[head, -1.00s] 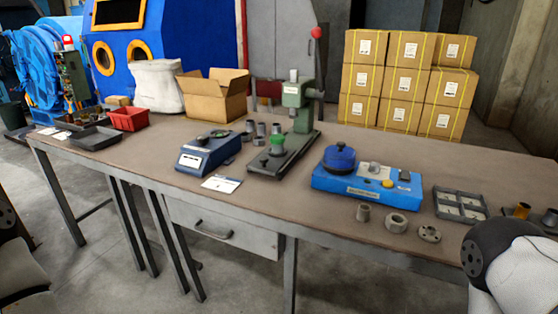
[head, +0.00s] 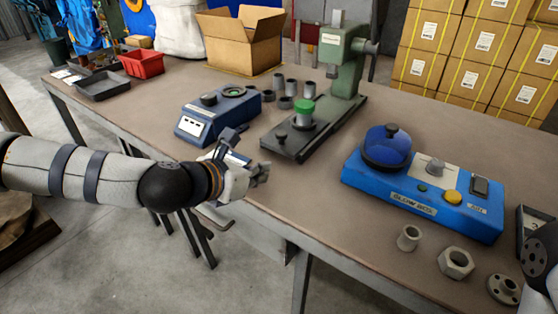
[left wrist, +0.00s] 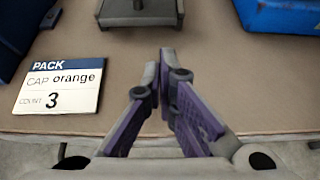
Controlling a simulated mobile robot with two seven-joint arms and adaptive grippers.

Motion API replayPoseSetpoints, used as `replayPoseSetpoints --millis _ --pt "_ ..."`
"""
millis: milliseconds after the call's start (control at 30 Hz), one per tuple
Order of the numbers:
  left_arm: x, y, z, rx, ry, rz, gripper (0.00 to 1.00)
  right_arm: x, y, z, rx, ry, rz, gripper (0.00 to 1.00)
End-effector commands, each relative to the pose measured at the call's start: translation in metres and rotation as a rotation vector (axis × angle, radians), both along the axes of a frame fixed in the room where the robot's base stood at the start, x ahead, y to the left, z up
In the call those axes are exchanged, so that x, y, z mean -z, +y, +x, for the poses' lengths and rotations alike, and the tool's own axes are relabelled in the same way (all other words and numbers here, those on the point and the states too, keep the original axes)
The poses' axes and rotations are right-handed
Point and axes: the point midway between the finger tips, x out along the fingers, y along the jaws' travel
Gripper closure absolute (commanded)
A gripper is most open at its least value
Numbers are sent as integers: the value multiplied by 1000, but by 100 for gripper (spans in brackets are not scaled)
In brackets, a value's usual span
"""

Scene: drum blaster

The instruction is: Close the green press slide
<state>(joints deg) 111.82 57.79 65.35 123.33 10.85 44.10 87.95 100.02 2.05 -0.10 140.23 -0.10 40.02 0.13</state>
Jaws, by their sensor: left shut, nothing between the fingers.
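The green press (head: 343,60) stands on the bench with its dark slide (head: 300,140) extending forward along its base. The slide carries a small dark knob (head: 281,136) near its front end and a grey piece with a green cap (head: 303,112) behind it. My left gripper (head: 262,172) is shut and empty, just in front of the slide and apart from it. In the left wrist view, the shut fingertips (left wrist: 163,58) point toward the slide's front end (left wrist: 138,10) at the top edge. My right gripper is out of view.
A blue device with a dome (head: 420,200) stands to the right of the press, and a blue scale (head: 218,115) to its left. A PACK card (left wrist: 60,86) lies left of my fingers, reading orange, 3. Several grey cups stand beside the press.

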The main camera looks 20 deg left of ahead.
Motion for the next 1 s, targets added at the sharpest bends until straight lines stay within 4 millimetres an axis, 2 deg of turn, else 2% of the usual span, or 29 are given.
replayPoseSetpoints --millis 33,133,333,1000 --pt "10 -4 8 2 6 1 100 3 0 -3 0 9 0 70" --pt "19 -10 25 1 4 0 100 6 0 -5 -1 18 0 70" --pt "13 -20 53 2 -1 1 100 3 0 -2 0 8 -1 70" --pt "15 -26 67 3 1 1 100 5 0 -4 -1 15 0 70"
